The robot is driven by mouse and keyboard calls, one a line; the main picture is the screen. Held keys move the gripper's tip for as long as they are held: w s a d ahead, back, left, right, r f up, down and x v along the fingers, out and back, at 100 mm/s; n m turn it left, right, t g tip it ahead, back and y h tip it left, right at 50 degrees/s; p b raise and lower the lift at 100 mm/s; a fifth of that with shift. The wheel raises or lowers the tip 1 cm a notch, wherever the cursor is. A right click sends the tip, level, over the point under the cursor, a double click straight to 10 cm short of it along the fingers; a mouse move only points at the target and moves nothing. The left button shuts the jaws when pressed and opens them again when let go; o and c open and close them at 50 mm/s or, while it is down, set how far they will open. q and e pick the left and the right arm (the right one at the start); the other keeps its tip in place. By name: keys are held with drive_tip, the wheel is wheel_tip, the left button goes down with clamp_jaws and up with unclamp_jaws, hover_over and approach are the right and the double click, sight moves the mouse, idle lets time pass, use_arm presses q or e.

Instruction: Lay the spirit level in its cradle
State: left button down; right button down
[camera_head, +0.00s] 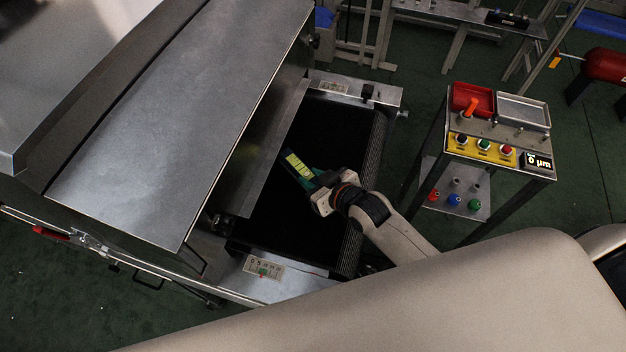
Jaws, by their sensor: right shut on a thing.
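My right gripper (313,183) reaches in from the lower right over the dark conveyor belt (278,218) at the dryer's mouth. It is shut on a slim teal and yellow-green piece, which looks like the spirit level (297,163). The piece points up and left from the fingers, close to the edge of the metal hood. I cannot tell whether it touches the belt. The fingertips are small and partly hidden. I cannot make out the cradle for certain. My left gripper is not in view.
The dryer's sloped metal hood (190,95) stands left of the gripper. Metal end plates with gauges flank the belt, one far (360,90) and one near (275,279). A stand at right carries a red tray (473,98), a grey tray (523,111) and a yellow button panel (483,147).

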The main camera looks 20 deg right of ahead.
wheel_tip(320, 180, up, 3)
drive_tip(key=shift+f, duration=0.2)
drive_tip(key=s+d+b, duration=0.1)
drive_tip(key=s+d, duration=0.2)
drive_tip(key=s, duration=0.5)
drive_tip(key=s+d+b, duration=0.2)
drive_tip(key=s+d, duration=0.2)
drive_tip(key=s, duration=0.5)
drive_tip(key=w+a+r+m+t+h, duration=0.1)
drive_tip(key=w+r+m+h, duration=0.3)
drive_tip(key=w+r, duration=1.1)
drive_tip(key=shift+w+a+h, duration=0.15)
drive_tip(key=shift+w+h, duration=0.15)
drive_tip(key=shift+w, duration=0.1)
